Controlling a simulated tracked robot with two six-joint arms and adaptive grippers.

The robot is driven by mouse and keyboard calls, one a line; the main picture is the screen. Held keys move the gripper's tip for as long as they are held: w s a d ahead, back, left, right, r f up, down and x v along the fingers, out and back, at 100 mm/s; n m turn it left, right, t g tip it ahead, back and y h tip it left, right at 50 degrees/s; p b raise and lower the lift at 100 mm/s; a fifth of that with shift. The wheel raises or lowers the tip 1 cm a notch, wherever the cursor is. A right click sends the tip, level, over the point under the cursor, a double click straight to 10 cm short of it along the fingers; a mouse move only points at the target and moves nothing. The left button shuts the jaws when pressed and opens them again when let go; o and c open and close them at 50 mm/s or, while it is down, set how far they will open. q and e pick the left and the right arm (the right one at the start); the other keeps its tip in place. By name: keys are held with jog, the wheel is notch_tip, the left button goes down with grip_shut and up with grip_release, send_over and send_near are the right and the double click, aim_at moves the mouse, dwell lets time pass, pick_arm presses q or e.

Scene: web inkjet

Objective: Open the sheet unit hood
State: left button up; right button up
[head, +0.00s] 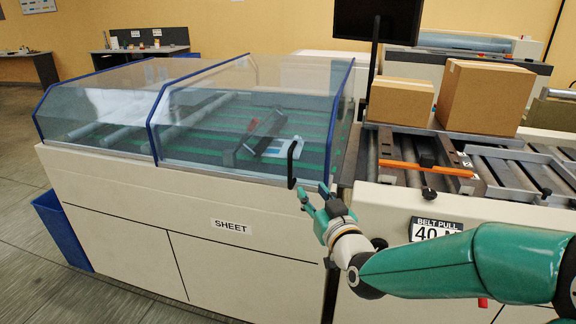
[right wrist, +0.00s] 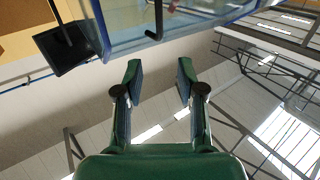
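The sheet unit hood (head: 205,95) is a clear cover with blue edges. It sits down over the cream sheet unit (head: 120,195), which bears a "SHEET" label (head: 231,226). A black upright handle (head: 292,165) stands at the hood's front right. My right gripper (head: 313,193) is just below and right of this handle in the head view. In the right wrist view, the gripper (right wrist: 160,66) is open and empty, with its fingers apart. The handle (right wrist: 157,18) and the clear hood (right wrist: 185,25) show beyond the fingertips, apart from them. My left gripper is not in view.
Two cardboard boxes (head: 400,101) (head: 484,97) stand on the machine to the right, near an orange bar (head: 425,169). A dark monitor (head: 378,20) stands behind the hood. A blue bin (head: 62,230) is at the left, with bare floor (head: 25,250) beside it.

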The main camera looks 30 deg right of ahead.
aim_at(291, 161)
jog(key=p+x, duration=0.4)
jog(key=x, duration=1.2)
jog(key=shift+w+d, duration=0.1)
jog(key=shift+w, duration=0.25)
grip_shut()
